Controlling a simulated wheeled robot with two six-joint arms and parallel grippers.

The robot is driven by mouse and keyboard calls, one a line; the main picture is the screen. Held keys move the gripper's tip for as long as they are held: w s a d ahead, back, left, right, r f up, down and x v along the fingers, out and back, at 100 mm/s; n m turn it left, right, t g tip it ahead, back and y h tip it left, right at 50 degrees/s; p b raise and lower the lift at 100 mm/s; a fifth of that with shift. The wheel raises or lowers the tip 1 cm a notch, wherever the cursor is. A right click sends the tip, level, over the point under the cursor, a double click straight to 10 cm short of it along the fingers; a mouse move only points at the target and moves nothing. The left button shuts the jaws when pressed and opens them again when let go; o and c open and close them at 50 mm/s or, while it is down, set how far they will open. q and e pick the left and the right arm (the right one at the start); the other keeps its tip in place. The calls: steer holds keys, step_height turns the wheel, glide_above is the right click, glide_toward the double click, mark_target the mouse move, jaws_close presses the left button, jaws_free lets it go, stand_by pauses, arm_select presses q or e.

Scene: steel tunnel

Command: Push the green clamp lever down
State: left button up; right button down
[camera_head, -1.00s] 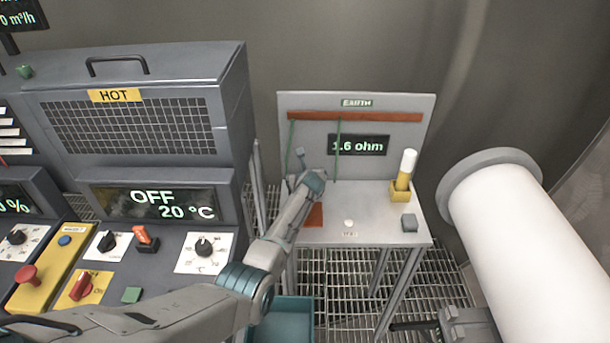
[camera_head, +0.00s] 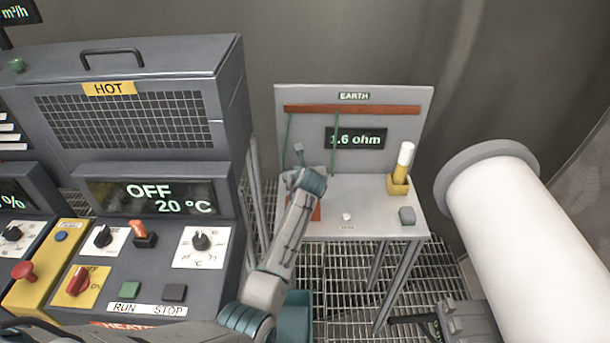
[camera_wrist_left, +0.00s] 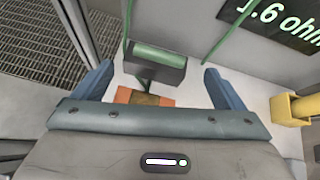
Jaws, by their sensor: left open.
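The clamp shows in the left wrist view as a dark grey block with a green bar, the lever (camera_wrist_left: 160,56), along its top. It stands at a copper-orange plate (camera_wrist_left: 145,97) on the bench. My left gripper (camera_wrist_left: 159,69) is open, its two blue fingers on either side of the clamp in the picture, with nothing held. I cannot tell whether it touches the lever. In the head view my left gripper (camera_head: 305,170) is over the left part of the earth bench (camera_head: 365,215) and hides most of the clamp area. My right gripper is not in view.
A panel (camera_head: 412,110) marked EARTH stands behind the bench, with a display (camera_head: 355,138) reading 1.6 ohm and green cables. A yellow holder (camera_head: 398,186) and grey block (camera_head: 407,216) sit at right. The heater console (camera_head: 140,220) is left; a white pipe (camera_head: 540,240) is right.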

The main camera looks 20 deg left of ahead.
arm_select(q)
steer(key=v, duration=0.2)
steer(key=shift+s+d+r, duration=0.15)
steer(key=shift+s+r, duration=0.05)
steer(key=shift+s, duration=0.05)
